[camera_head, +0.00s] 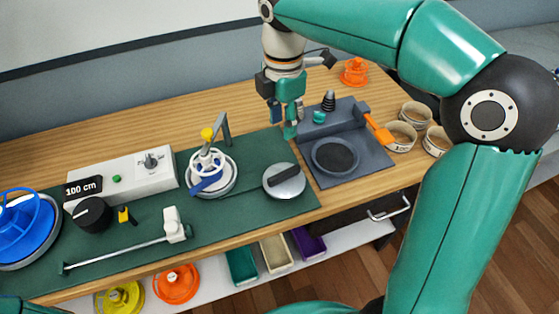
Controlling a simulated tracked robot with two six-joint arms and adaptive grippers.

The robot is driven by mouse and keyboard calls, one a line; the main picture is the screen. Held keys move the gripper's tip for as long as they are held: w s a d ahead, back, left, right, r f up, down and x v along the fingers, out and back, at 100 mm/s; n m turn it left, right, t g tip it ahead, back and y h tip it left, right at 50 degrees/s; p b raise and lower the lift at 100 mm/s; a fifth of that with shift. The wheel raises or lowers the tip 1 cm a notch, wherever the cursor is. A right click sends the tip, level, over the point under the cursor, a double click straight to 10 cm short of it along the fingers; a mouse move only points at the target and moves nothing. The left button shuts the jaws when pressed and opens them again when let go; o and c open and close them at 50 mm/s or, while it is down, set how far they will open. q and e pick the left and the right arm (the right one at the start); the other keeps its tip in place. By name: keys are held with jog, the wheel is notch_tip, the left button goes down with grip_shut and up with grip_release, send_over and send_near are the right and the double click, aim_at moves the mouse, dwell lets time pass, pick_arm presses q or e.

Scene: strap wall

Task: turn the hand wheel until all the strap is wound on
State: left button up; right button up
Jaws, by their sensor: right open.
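A small white spoked wheel (209,163) with a yellow knob (207,134) stands on a round light base on the green mat, and I take it for the hand wheel. A short dark blue piece (206,184), perhaps strap, lies across the front of its base. A large blue spoked reel (24,226) sits at the left edge, partly cut off. I cannot tell how much strap is wound on anything. My right gripper (289,125) points down, open and empty, right of the white wheel and apart from it. My left gripper is out of view.
A grey box with a "100 cm" display (83,187) stands behind a rod with a white slider (175,226). A grey disc with a dark handle (284,181) and a grey tray (377,163) lie to the right. Beige round containers (403,137) stand near the table's right end.

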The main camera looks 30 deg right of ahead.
aim_at(284, 172)
jog(key=f, duration=1.6)
jog(key=shift+s+d+f, duration=0.2)
jog(key=shift+f, duration=0.1)
grip_shut()
